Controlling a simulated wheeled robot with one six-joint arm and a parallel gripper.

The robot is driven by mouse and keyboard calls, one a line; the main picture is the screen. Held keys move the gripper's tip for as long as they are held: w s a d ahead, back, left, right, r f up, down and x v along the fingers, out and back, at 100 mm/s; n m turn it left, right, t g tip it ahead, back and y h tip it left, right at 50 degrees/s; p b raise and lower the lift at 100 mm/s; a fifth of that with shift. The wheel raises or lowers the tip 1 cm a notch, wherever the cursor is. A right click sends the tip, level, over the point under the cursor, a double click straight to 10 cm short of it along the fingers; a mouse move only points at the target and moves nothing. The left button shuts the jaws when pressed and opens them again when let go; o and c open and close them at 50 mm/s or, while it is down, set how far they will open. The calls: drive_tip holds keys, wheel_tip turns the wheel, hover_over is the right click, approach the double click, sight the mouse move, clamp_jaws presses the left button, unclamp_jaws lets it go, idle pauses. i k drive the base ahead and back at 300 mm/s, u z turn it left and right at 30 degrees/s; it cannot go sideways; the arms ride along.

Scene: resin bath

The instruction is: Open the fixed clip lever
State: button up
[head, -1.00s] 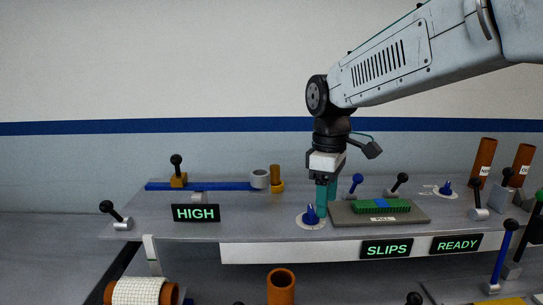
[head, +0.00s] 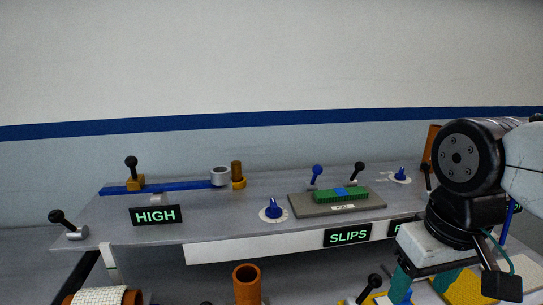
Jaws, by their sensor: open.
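Several levers are in the head view; I cannot tell for sure which one is the fixed clip lever. A black-knobbed lever (head: 62,220) leans on a grey base at the shelf's left end. Another black-knobbed lever (head: 131,167) stands upright on an orange block on the blue rail (head: 165,187). A blue lever (head: 317,173) and a black lever (head: 358,171) stand behind the green comb-like block (head: 330,195). My gripper (head: 421,286) points down at the lower right, its teal fingers apart and nothing seen between them. Its fingertips are partly cut off or obscured.
A grey plate (head: 302,208) bears the green block. Blue dial knobs (head: 273,208) sit on the shelf. Signs read HIGH (head: 155,215) and SLIPS (head: 348,236). An orange tube (head: 247,284) and a black-knobbed lever (head: 374,281) stand below the shelf front, left of my gripper.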

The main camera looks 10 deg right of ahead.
sight(359, 166)
drive_tip(key=k, duration=1.35)
drive_tip(key=u, duration=0.6)
drive_tip(key=i, duration=1.35)
drive_tip(key=z, duration=0.65)
